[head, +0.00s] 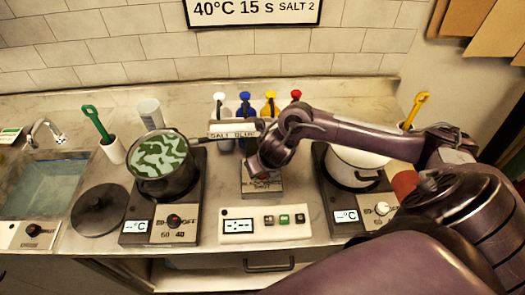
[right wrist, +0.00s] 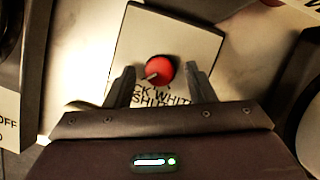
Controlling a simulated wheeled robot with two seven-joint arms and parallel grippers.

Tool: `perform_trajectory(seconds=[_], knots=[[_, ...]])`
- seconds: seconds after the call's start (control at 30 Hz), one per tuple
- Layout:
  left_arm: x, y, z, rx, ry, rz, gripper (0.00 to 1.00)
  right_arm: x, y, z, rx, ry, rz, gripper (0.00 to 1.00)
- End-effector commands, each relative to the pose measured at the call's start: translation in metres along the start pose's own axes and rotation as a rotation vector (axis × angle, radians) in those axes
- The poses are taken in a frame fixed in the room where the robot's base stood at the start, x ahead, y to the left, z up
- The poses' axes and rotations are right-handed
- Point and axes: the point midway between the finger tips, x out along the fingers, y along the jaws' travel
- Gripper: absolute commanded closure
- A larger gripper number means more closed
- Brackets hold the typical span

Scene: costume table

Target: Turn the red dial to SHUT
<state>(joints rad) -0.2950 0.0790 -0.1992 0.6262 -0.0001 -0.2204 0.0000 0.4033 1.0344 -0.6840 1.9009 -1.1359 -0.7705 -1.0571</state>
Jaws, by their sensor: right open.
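The red dial (right wrist: 160,69) sits on a pale square plate (right wrist: 178,34) in the right wrist view. A light mark on the dial points to the lower left. Black lettering below it, partly covered by my gripper, reads "CK WHITE" and "SHUT". My right gripper (right wrist: 160,66) is open, with one finger on each side of the dial and a gap on both sides. I cannot tell how far above the plate the fingertips are. In the head view my right gripper (head: 268,168) hangs over the plate (head: 263,188) and hides the dial. My left gripper is not in view.
A pan with green and white contents (head: 160,172) stands on the left hotplate, a white pot (head: 357,172) on the right one. A timer panel (head: 238,238) lies in front. Bottles with coloured tops (head: 270,104) and a "SALT BLUE" label (head: 232,132) are behind.

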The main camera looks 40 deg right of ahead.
Motion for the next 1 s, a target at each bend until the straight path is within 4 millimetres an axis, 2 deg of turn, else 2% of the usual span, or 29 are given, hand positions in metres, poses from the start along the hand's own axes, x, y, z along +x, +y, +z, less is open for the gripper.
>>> perform_trajectory(seconds=[0.1, 0.43, 0.73, 1.0], knots=[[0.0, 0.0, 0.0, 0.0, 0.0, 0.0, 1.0, 0.0, 0.0, 0.0, 0.0, 0.0, 0.0, 0.51], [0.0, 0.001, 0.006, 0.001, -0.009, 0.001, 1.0, 0.0, 0.0, 0.0, 0.001, -0.001, 0.0, 0.94], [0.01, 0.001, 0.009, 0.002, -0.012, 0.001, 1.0, 0.002, -0.001, 0.0, -0.035, -0.003, 0.015, 0.94], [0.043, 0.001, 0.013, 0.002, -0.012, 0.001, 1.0, 0.006, -0.003, -0.001, -0.184, -0.006, 0.074, 0.94]])
